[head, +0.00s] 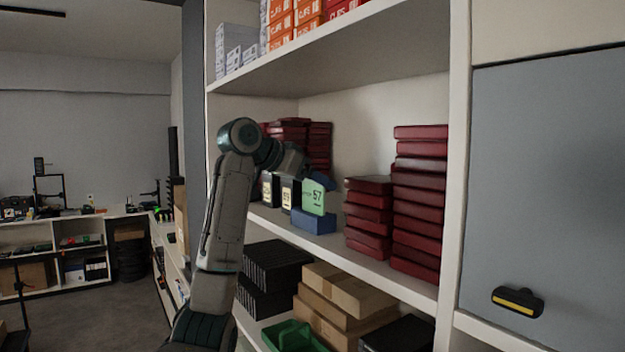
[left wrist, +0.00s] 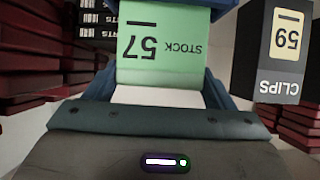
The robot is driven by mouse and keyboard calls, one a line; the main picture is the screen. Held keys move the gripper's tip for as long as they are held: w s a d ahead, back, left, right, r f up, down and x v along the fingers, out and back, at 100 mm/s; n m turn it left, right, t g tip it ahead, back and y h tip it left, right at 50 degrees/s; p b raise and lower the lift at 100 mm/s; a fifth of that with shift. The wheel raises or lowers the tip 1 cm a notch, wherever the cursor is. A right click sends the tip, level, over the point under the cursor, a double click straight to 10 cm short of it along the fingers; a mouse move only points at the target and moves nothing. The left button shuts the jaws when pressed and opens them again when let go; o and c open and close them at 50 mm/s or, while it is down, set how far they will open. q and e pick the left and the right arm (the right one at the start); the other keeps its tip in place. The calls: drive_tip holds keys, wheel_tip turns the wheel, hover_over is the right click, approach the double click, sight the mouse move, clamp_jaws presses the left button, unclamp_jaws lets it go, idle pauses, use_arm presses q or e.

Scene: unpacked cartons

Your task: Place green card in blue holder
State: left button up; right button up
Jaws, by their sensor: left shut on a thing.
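The green card (head: 314,198), marked 57, stands upright at the blue holder (head: 313,222) on the middle shelf. My left gripper (head: 318,180) reaches in from the left and is shut on the card near its top. In the left wrist view the card (left wrist: 160,48) appears upside down between my blue fingers (left wrist: 160,78). The blue holder (left wrist: 222,7) shows at the top edge there, beyond the card. The card's lower edge meets the holder, but I cannot tell whether it sits in a slot. My right gripper is out of view.
Dark boxes with pale labels (head: 287,194) stand just left of the card; one marked 59 (left wrist: 278,52) is close in the wrist view. Stacked dark red boxes (head: 419,205) stand to the right. The upper shelf (head: 340,75) is above my arm.

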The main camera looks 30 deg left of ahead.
use_arm(q)
drive_tip(key=o, duration=0.9)
drive_tip(key=shift+f, duration=0.1)
drive_tip(key=shift+o, duration=0.4)
drive_tip(key=shift+a, duration=0.1)
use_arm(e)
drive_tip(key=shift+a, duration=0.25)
use_arm(q)
drive_tip(key=b+v, duration=0.4)
drive_tip(key=v, duration=0.8)
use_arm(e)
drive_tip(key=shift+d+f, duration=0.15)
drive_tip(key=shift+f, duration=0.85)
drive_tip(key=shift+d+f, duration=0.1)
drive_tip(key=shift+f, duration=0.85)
use_arm(q)
drive_tip(key=shift+s, duration=0.1)
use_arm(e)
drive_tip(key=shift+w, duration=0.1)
